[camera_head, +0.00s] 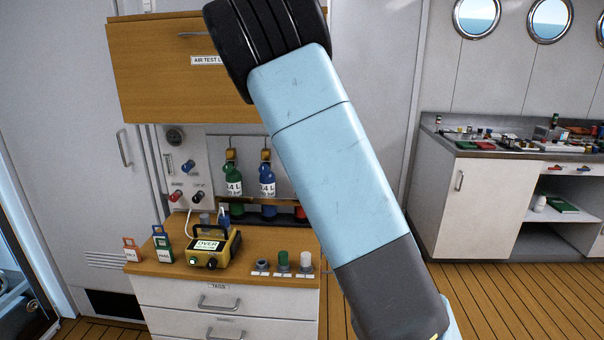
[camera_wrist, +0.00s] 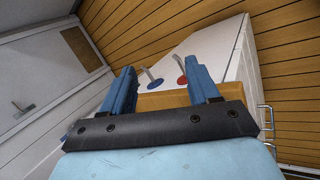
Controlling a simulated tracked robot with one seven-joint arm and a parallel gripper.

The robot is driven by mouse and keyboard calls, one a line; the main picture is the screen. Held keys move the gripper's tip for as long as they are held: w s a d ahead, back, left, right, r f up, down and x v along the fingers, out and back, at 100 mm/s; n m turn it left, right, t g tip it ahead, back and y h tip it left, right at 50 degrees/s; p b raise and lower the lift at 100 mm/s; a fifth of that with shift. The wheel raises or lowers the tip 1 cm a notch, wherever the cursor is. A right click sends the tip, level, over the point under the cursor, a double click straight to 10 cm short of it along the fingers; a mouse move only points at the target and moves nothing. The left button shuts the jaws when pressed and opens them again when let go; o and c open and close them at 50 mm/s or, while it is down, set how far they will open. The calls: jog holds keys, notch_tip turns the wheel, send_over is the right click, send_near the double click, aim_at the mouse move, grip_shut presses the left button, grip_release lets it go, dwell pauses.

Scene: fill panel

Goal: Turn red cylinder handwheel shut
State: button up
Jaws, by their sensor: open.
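My gripper (camera_wrist: 161,74) is open in the wrist view, with two blue fingers apart and nothing held between them. Beyond and between the fingers are a red disc (camera_wrist: 181,80) and a blue disc (camera_wrist: 152,86) on thin grey stems; I cannot tell if either is a handwheel. In the head view a green cylinder (camera_head: 233,188) and a blue cylinder (camera_head: 267,188) hang in a rack at the wall panel. A small red piece (camera_head: 300,212) shows beside my arm. No whole red cylinder shows; my arm covers that side of the rack. My gripper is outside the head view.
The wooden bench top (camera_head: 185,270) holds a yellow test box (camera_head: 213,248), tags and small capped items. A wooden wall cabinet (camera_head: 150,70) overhangs the panel. A red knob (camera_head: 176,196) and a blue knob (camera_head: 188,166) sit left of the rack. Open floor lies right.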

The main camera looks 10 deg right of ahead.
jog(key=w+r+n+t+h, duration=0.45)
jog(key=w+n, duration=0.25)
jog(key=n, duration=0.2)
jog(key=w+a+r+n+t+y, duration=0.3)
jog(key=w+a+r+n+t, duration=0.2)
jog(key=a+r+n+t, duration=0.45)
jog(key=shift+g, duration=0.7)
jog(key=x, duration=0.4)
jog(key=a+r+x, duration=0.1)
jog(key=x, duration=0.3)
jog(key=a+x, duration=0.1)
jog(key=x, duration=0.3)
jog(key=shift+w+d+r, duration=0.15)
jog(key=shift+w+r, duration=0.15)
jog(key=shift+w, duration=0.3)
jog(key=shift+c, duration=0.3)
jog(key=c, duration=0.9)
jog(key=shift+s+d+h, duration=0.1)
jog(key=shift+d+h, duration=0.15)
jog(key=shift+c, duration=0.3)
jog(key=shift+a+f, duration=0.1)
jog(key=shift+a, duration=0.05)
